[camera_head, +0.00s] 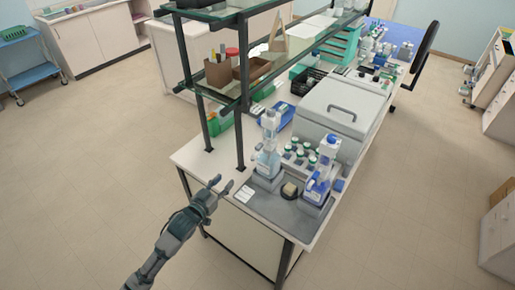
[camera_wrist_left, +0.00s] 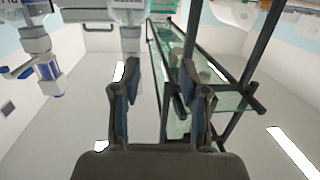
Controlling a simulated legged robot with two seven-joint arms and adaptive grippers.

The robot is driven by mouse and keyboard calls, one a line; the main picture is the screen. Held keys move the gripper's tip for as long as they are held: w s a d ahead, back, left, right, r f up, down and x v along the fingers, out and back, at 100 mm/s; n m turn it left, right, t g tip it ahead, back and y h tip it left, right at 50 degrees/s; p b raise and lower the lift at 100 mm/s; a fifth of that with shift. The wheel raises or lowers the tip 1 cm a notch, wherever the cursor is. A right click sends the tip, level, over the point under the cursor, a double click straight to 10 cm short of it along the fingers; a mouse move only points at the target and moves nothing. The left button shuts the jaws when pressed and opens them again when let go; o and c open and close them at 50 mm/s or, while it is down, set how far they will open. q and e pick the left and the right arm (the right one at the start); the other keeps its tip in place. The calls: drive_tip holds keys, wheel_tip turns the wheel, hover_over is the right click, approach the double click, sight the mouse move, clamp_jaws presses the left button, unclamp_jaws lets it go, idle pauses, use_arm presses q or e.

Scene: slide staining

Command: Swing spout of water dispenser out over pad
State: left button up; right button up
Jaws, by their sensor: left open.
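Two dispenser bottles stand at the near end of the bench. The left one (camera_head: 268,160) is clear with a pale top; the right one (camera_head: 316,186) has blue parts and a white top. I cannot tell which holds water. A dark grey pad (camera_head: 285,213) lies beneath them, with a small beige block (camera_head: 290,189) between. My left gripper (camera_head: 222,184) is open and empty, left of the left bottle and apart from it. In the left wrist view, my open fingers (camera_wrist_left: 160,62) have nothing between them; bottle parts (camera_wrist_left: 45,60) show at upper left, apparently upside down. My right gripper is not in view.
A glass shelf on dark posts (camera_head: 240,135) rises just behind the left gripper. Several small capped bottles (camera_head: 300,155) stand behind the dispensers, before a large grey lidded box (camera_head: 340,115). A white card (camera_head: 244,193) lies at the pad's left. Open floor lies left.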

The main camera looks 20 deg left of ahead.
use_arm(q)
drive_tip(key=m+h, duration=0.1)
drive_tip(key=h, duration=0.1)
approach(256, 148)
drive_tip(key=shift+t, duration=0.4)
drive_tip(key=x, duration=0.3)
drive_tip(key=p+x, duration=0.1)
drive_tip(key=x, duration=0.3)
drive_tip(key=f+p+x, duration=0.1)
drive_tip(key=x, duration=0.3)
drive_tip(key=shift+w+d, duration=0.15)
drive_tip(key=shift+d, duration=0.1)
drive_tip(key=shift+r, duration=0.1)
drive_tip(key=shift+a, duration=0.1)
clamp_jaws()
